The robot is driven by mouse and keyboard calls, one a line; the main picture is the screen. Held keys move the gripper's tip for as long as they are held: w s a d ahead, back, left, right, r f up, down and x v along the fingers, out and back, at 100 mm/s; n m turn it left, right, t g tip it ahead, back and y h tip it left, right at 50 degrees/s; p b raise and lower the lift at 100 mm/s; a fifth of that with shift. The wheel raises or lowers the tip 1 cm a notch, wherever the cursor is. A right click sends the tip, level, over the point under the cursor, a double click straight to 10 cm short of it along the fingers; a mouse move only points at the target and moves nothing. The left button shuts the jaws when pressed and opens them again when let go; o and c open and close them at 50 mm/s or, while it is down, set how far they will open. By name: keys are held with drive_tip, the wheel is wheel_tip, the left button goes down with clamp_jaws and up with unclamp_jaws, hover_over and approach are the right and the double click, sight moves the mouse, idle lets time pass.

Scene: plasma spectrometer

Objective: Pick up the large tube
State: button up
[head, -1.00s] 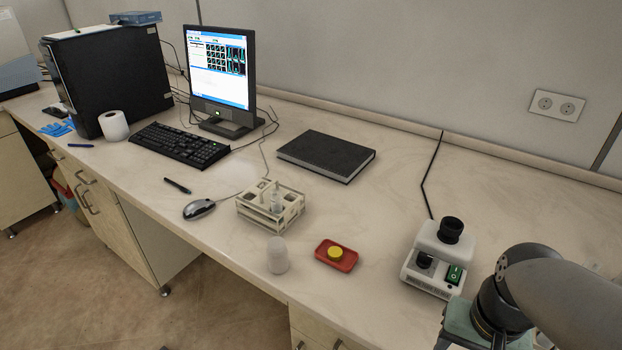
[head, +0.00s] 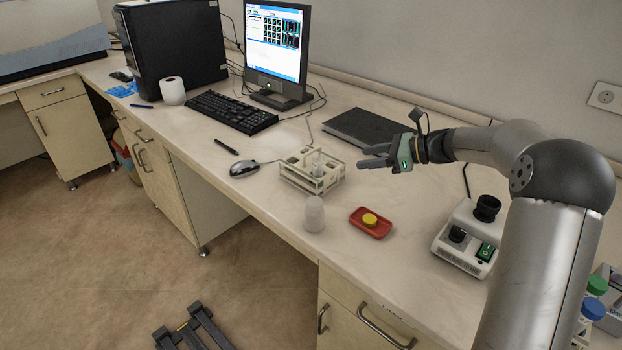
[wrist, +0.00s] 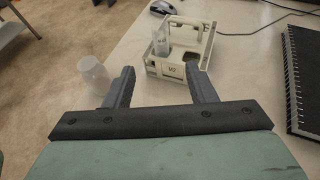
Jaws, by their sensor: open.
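A clear large tube (head: 317,162) stands upright in a cream rack (head: 331,181) on the bench. In the wrist view the tube (wrist: 163,39) rises from the left part of the rack (wrist: 204,45), ahead of the fingers. My gripper (head: 366,155) is open and empty. It hangs to the right of the rack in the head view, apart from it. In the wrist view my gripper's two fingers (wrist: 161,82) point toward the rack. The tube's lower end is partly hidden by the rack.
A translucent white bottle (head: 314,215) stands in front of the rack.

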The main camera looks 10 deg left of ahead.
approach(322, 166)
drive_tip(key=x, duration=0.5)
drive_tip(key=shift+w+f+p+x, duration=0.15)
drive_tip(key=shift+p+x, duration=0.3)
drive_tip(key=shift+x, duration=0.9)
drive_tip(key=shift+w+f+p+x, duration=0.1)
drive_tip(key=shift+p+x, duration=0.35)
drive_tip(key=shift+x, duration=0.95)
drive_tip(key=shift+d, duration=0.2)
drive_tip(key=c, duration=1.1)
